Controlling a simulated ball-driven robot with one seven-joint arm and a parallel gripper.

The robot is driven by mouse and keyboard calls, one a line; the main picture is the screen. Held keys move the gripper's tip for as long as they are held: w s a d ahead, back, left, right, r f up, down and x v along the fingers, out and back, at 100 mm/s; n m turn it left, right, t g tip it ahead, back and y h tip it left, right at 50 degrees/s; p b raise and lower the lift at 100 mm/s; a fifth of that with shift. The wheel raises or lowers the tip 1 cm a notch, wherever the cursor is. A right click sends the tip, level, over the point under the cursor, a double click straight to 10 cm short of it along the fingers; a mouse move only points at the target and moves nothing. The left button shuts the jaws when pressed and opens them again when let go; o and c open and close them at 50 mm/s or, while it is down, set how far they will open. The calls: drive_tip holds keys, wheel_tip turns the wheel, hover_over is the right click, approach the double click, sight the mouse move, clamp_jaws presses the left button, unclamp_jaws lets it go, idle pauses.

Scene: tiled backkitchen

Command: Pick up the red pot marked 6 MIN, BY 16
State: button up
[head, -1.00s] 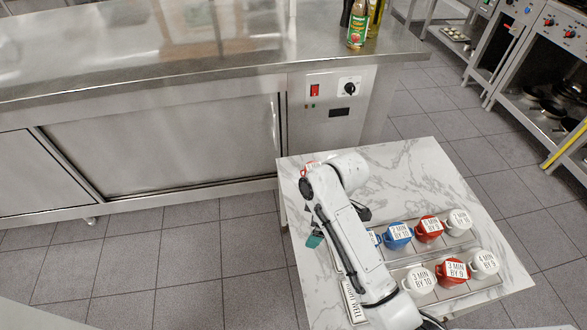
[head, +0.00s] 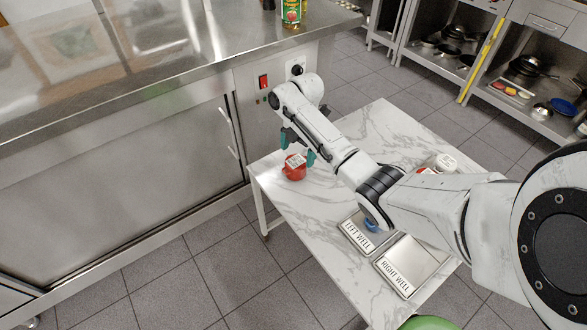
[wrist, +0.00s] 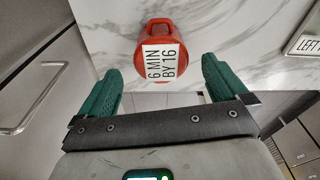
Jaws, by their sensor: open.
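The red pot (head: 294,173) stands on the marble table near its left corner in the head view. In the wrist view the red pot (wrist: 160,36) shows a white label reading 6 MIN BY 16, with a loop handle at its top edge. My gripper (head: 299,146) is close to the pot, partly hidden by my arm in the head view. In the wrist view the green fingers of my gripper (wrist: 161,80) are spread wide and empty. The pot lies just beyond the fingertips, roughly centred, not between them.
The marble table (head: 300,220) holds a tray marked LEFT WELL (head: 357,235) and a tray marked RIGHT WELL (head: 397,275). Other pots are mostly hidden behind my arm; a white one (head: 445,161) shows. A steel counter (head: 150,110) stands close behind the table's left end.

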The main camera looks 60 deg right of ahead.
sight(296, 161)
drive_tip(key=f, duration=0.4)
drive_tip(key=a+f+b, duration=0.1)
drive_tip(key=f, duration=0.1)
drive_tip(key=shift+w+f, duration=0.1)
drive_tip(key=shift+f, duration=0.1)
drive_tip(key=c, duration=1.2)
drive_tip(key=shift+r, duration=0.15)
